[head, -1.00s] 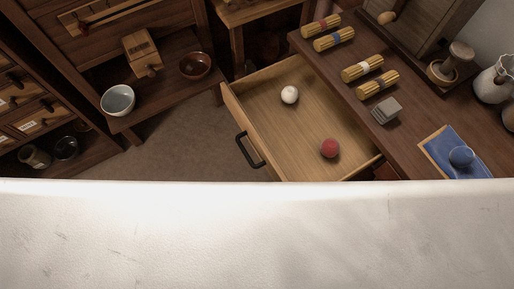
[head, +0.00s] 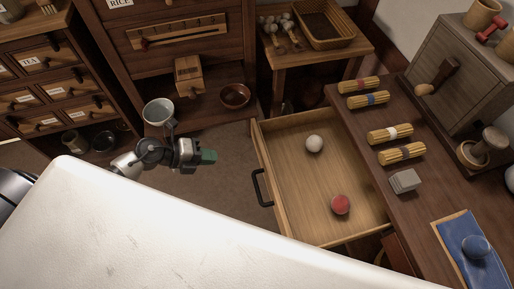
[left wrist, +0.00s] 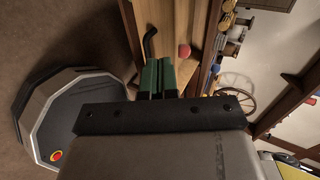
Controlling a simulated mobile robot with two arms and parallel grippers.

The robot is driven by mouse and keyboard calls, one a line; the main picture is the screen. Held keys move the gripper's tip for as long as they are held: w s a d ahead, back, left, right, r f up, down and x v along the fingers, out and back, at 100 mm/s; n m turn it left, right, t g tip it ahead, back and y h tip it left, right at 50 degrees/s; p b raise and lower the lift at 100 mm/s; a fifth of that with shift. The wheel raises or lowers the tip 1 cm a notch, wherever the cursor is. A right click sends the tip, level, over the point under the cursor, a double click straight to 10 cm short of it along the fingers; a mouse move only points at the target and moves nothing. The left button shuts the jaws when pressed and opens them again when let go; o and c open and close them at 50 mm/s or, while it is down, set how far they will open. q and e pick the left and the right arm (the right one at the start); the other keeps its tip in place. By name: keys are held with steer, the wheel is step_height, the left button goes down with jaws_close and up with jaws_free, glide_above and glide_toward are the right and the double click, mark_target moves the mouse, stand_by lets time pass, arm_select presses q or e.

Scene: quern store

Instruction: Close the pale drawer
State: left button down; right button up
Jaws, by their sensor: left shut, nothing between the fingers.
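The pale drawer (head: 297,187) stands pulled out from the dark wooden counter, with its black handle (head: 260,188) on its left front. A white ball (head: 314,143) and a red ball (head: 340,204) lie inside it. My left gripper (head: 210,157) has green fingertips, is shut and empty, and is left of the drawer front, apart from it. In the left wrist view the shut green fingers (left wrist: 158,78) point toward the drawer (left wrist: 186,22), with the handle (left wrist: 149,40) and red ball (left wrist: 184,51) near them. My right gripper is not in view.
The counter (head: 352,124) carries several straw bundles (head: 390,134), a grey block (head: 404,181) and a blue cloth (head: 466,245). A shelf on the left holds a pale bowl (head: 159,112) and a brown bowl (head: 235,96). Bare floor (head: 225,195) lies before the drawer.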

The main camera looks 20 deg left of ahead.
mark_target(262, 156)
arm_select(q)
steer(key=x, duration=0.8)
steer(key=r+x, duration=0.1)
steer(key=x, duration=0.3)
steer(key=shift+w+d+b, duration=0.2)
steer(key=shift+d+b, duration=0.1)
steer(key=shift+d, duration=0.05)
steer(key=shift+w+d, duration=0.4)
steer(key=shift+d, duration=0.15)
